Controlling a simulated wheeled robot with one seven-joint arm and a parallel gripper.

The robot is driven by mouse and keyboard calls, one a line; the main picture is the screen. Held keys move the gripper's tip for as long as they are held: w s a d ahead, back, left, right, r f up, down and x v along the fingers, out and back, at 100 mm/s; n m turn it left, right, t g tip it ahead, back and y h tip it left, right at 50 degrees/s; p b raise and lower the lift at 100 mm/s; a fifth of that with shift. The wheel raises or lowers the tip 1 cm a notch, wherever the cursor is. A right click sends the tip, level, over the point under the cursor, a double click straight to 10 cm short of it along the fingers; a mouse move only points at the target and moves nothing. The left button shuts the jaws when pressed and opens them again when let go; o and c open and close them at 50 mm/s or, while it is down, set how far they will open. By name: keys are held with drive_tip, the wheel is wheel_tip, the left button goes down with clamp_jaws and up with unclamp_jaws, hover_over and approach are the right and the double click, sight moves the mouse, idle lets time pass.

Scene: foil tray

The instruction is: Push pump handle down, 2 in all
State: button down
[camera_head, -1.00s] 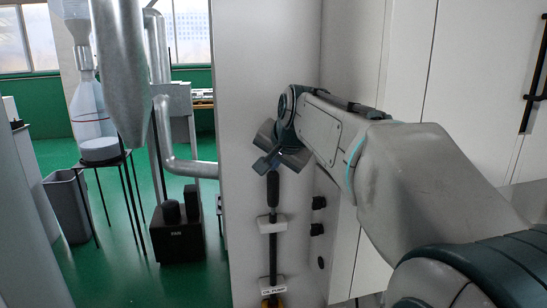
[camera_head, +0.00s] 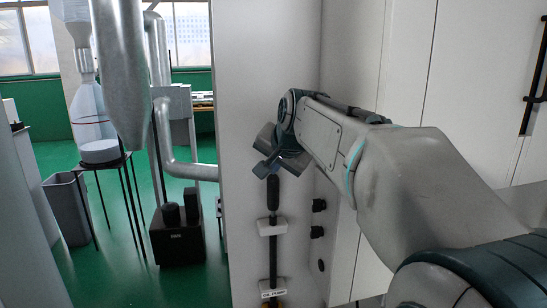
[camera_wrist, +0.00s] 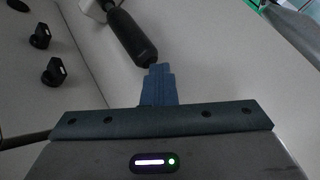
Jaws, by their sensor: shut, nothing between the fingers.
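The pump handle has a black grip (camera_head: 272,192) at the top of a dark vertical rod on the pale panel. The rod passes through a white bracket (camera_head: 272,226), with a small white label low on it. My gripper (camera_head: 263,171) is shut and empty, right at the top end of the grip. In the wrist view, the blue-grey closed fingertips (camera_wrist: 158,72) meet the end of the black grip (camera_wrist: 130,38). I cannot tell whether they press on it or are just short of it.
Dark knobs (camera_head: 318,205) sit on the panel's side face, right of the rod. A pale cabinet with a black bar handle (camera_head: 527,102) stands at the right. At the left are metal ducts (camera_head: 118,80), a bottle on a stand and a black box (camera_head: 177,240) on green floor.

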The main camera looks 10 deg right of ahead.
drive_tip(key=shift+r+p, duration=2.2)
drive_tip(key=shift+r, duration=0.55)
wheel_tip(320, 180, up, 5)
drive_tip(key=p, duration=0.4)
hover_over(274, 180)
drive_tip(key=shift+w, duration=0.1)
drive_tip(key=s+f+n+g+p, duration=0.2)
drive_tip(key=s+f+n+g, duration=0.1)
drive_tip(key=s+f, duration=0.7)
drive_tip(key=s+f+n+g+h+p, duration=0.1)
drive_tip(key=s+f+n+g+p, duration=0.1)
drive_tip(key=s+f, duration=0.9)
drive_tip(key=s+n+g, duration=0.1)
drive_tip(key=s+n, duration=0.1)
drive_tip(key=s, duration=0.3)
drive_tip(key=shift+s+f+n, duration=0.15)
drive_tip(key=shift+f+n, duration=0.1)
drive_tip(key=shift+n, duration=0.05)
drive_tip(key=shift+d, duration=0.15)
